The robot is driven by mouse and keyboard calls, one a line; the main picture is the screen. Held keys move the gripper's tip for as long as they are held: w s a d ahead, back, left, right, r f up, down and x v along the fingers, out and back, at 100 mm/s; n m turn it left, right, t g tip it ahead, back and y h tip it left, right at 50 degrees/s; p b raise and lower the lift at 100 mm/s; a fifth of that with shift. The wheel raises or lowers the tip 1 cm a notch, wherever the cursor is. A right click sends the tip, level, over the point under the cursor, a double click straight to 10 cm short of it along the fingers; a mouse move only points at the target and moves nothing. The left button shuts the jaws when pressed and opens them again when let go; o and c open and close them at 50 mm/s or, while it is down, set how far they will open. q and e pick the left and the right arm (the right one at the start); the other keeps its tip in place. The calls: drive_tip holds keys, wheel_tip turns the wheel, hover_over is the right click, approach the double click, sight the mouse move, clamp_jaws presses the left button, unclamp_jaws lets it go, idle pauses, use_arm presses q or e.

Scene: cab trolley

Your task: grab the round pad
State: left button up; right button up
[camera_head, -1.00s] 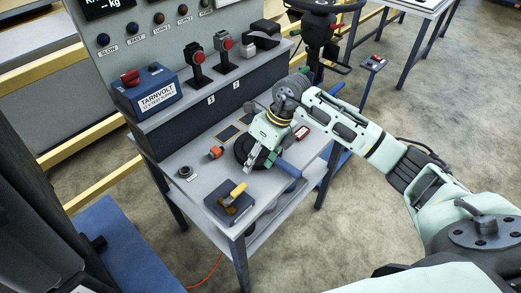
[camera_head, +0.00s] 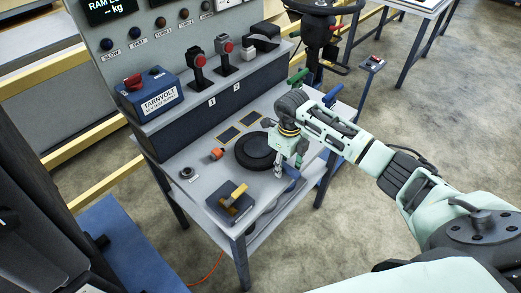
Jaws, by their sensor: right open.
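The round pad (camera_head: 250,151) is a black disc lying flat on the grey trolley top, with a raised ring in its middle. My right gripper (camera_head: 279,172) is open at the pad's right side, with its fingers pointing down. Its fingertips are close to the pad's right edge; whether they touch it I cannot tell. My right wrist is above and to the right of the pad, leaving most of the pad uncovered. My left gripper is out of view.
On the trolley top (camera_head: 200,158) are an orange part (camera_head: 217,154), a small round button (camera_head: 187,173) and a dark box with a yellow handle (camera_head: 231,200). The blue TARNVOLT box (camera_head: 153,95) stands on the shelf behind.

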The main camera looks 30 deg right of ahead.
drive_tip(key=shift+c, duration=0.4)
clamp_jaws()
drive_tip(key=shift+w+r, duration=0.1)
